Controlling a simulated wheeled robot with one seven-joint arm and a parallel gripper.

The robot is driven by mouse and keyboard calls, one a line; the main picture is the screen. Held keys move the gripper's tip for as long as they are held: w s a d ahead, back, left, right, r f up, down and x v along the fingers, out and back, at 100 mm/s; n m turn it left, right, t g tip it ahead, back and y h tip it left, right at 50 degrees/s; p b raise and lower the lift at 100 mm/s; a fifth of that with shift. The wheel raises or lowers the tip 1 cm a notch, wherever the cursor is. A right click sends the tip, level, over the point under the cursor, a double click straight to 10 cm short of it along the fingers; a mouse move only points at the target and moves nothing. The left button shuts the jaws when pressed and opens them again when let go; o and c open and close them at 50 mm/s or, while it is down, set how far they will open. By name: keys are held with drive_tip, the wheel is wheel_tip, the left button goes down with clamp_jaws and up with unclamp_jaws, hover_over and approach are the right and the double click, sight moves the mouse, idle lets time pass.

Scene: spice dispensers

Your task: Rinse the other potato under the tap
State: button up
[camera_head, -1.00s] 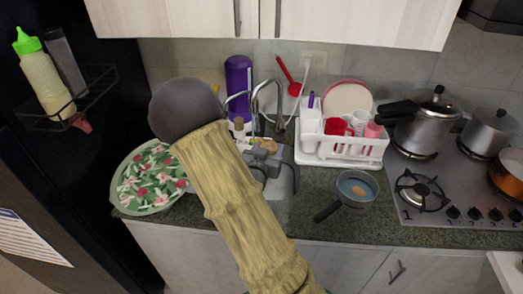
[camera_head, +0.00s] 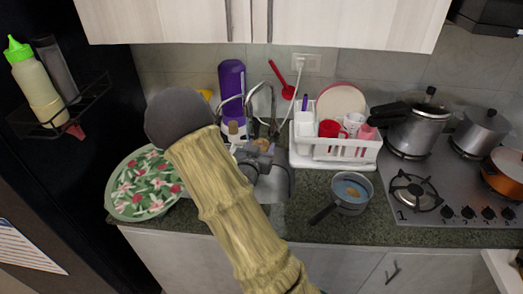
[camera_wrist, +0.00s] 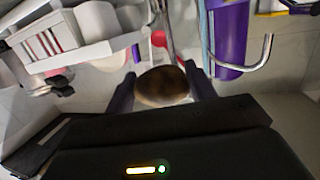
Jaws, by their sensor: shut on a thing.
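My gripper (camera_head: 258,158) is over the sink beside the metal tap (camera_head: 264,98). In the wrist view, my gripper (camera_wrist: 162,85) is shut on a brown potato (camera_wrist: 163,88), with one finger on each side of it. The potato also shows at the gripper's end in the head view (camera_head: 263,144), close to the tap. The tap (camera_wrist: 232,67) appears just beyond the potato in the wrist view. I cannot tell whether water is running. My arm hides much of the sink. A brown piece, possibly another potato (camera_head: 353,191), lies in the blue-lined saucepan (camera_head: 367,203) on the counter.
A white dish rack (camera_head: 330,160) with cups and a plate stands right of the sink. A floral plate (camera_head: 140,187) lies at left. The stove (camera_head: 435,205) with pots is at right.

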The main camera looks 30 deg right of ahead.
drive_tip(key=w+d+f, duration=0.2)
drive_tip(key=w+d, duration=0.1)
drive_tip(key=w, duration=0.7)
drive_tip(key=shift+b, duration=0.3)
idle(0.5)
drive_tip(key=shift+d+f, duration=0.1)
drive_tip(key=shift+d, duration=0.15)
drive_tip(key=shift+s+d+b, duration=0.1)
drive_tip(key=shift+d+b, duration=0.15)
drive_tip(key=shift+b, duration=0.1)
idle(0.3)
drive_tip(key=shift+w+a, duration=0.2)
drive_tip(key=shift+a, duration=0.35)
